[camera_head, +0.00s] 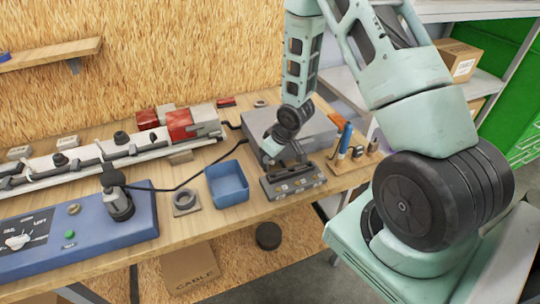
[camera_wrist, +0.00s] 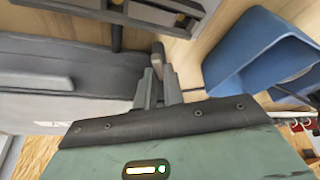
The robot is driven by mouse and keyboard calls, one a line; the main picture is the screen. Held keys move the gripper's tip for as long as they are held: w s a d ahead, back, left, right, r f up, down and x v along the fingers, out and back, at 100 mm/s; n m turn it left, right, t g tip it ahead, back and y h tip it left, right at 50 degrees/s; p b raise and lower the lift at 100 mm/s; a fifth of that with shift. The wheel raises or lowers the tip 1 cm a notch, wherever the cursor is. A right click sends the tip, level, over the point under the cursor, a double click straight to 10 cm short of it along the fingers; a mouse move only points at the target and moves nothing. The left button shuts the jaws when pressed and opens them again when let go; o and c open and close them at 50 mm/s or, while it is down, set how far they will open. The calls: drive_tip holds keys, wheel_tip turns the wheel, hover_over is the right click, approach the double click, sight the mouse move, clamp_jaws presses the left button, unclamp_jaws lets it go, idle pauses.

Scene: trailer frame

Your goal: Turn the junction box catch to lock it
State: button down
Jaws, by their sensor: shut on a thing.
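The junction box appears to be the wide grey box (camera_head: 322,127) at the back right of the bench, behind my gripper. Its grey side fills the left of the wrist view (camera_wrist: 55,60). My gripper (camera_head: 279,158) is at the box's left front, pointing down. In the wrist view, its two narrow fingers (camera_wrist: 159,82) are close together, shut on a small brownish, bar-like piece (camera_wrist: 158,52), which looks like the catch. My gripper hides the catch in the head view. I cannot tell which way the catch is turned.
A dark block with several round fittings (camera_head: 293,182) lies just in front of my gripper. A blue open bin (camera_head: 228,184) stands close to its left. A tool rack (camera_head: 352,165) stands to the right. A blue control panel (camera_head: 110,235) is at the front left.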

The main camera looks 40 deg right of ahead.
drive_tip(key=c, duration=1.5)
unclamp_jaws()
